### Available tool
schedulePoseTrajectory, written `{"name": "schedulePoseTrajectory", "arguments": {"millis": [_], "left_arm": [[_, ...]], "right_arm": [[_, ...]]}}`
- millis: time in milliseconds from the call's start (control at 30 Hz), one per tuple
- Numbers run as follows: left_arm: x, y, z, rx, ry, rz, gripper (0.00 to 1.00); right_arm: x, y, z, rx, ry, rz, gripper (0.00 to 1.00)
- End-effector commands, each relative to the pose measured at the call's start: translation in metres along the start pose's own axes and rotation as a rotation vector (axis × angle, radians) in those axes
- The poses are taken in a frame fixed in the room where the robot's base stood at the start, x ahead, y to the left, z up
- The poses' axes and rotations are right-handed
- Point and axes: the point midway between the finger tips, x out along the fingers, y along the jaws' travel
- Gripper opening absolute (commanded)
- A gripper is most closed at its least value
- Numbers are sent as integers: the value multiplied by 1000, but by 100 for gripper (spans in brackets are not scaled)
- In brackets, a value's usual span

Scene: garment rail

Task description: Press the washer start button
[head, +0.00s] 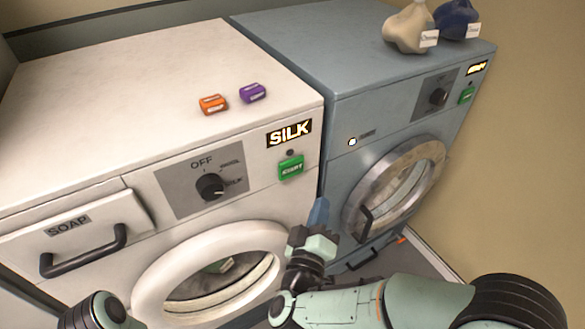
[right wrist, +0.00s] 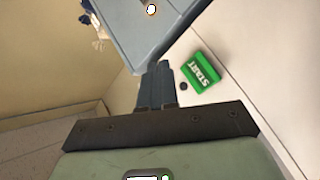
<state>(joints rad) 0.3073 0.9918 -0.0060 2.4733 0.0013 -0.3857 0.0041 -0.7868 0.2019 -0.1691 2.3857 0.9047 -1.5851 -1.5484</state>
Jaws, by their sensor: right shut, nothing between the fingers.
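The white washer (head: 90,120) stands at the left, with a green START button (head: 291,168) on its front panel below a lit SILK display (head: 289,134). Its dial (head: 210,187) points toward SILK. My right gripper (head: 318,212) is shut and empty, below and slightly right of the button, apart from it. In the right wrist view the shut fingers (right wrist: 158,85) are beside the green START button (right wrist: 201,72), with a gap between. My left gripper is not visible; only a piece of my left arm shows at the bottom left.
A blue-grey dryer (head: 300,45) with a round door (head: 400,185) and its own green button (head: 466,95) adjoins at the right. An orange box (head: 213,104) and a purple box (head: 252,93) lie on the washer. The soap drawer (head: 75,240) is at left.

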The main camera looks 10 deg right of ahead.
Motion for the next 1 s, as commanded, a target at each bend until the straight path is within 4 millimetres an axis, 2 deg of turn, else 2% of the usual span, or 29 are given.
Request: {"name": "schedulePoseTrajectory", "arguments": {"millis": [467,600,1000], "left_arm": [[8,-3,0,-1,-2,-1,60],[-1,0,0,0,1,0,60],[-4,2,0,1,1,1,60]], "right_arm": [[42,-32,-30,0,1,0,0],[52,-37,-39,-1,0,-1,0],[60,-44,-43,0,0,0,0]]}}
